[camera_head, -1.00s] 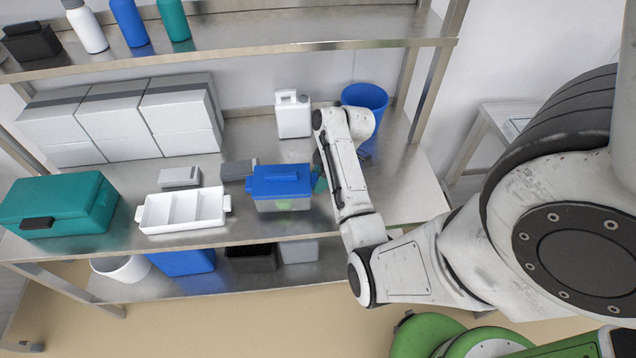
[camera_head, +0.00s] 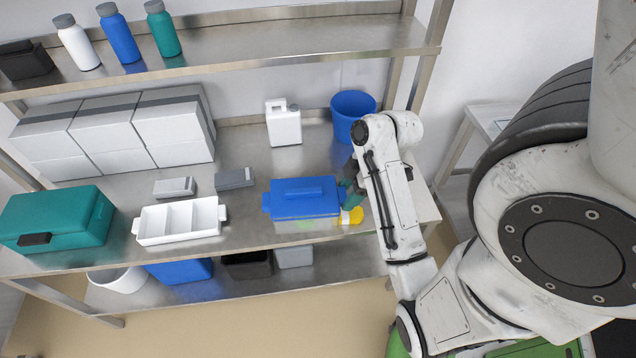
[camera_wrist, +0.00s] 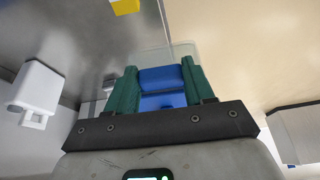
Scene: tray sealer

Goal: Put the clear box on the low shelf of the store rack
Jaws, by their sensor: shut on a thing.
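The clear box with a blue lid (camera_head: 303,200) is at the front right of the rack's middle shelf, near the front edge. Its see-through body barely shows under the lid, and I cannot tell whether it touches the shelf. In the wrist view the blue part (camera_wrist: 163,80) lies between my green fingers, with clear walls behind. My gripper (camera_wrist: 160,90) is shut on the box. In the head view the green fingers (camera_head: 350,190) meet the box's right side, partly hidden by my arm. The low shelf (camera_head: 345,262) is below, bare toward its right.
The low shelf holds a white bin (camera_head: 118,279), a blue bin (camera_head: 180,271), a black bin (camera_head: 247,265) and a grey bin (camera_head: 294,256). A yellow object (camera_head: 352,216) is beside the box. A white divided tray (camera_head: 180,221), white jug (camera_head: 283,124) and blue cup (camera_head: 352,112) stand nearby.

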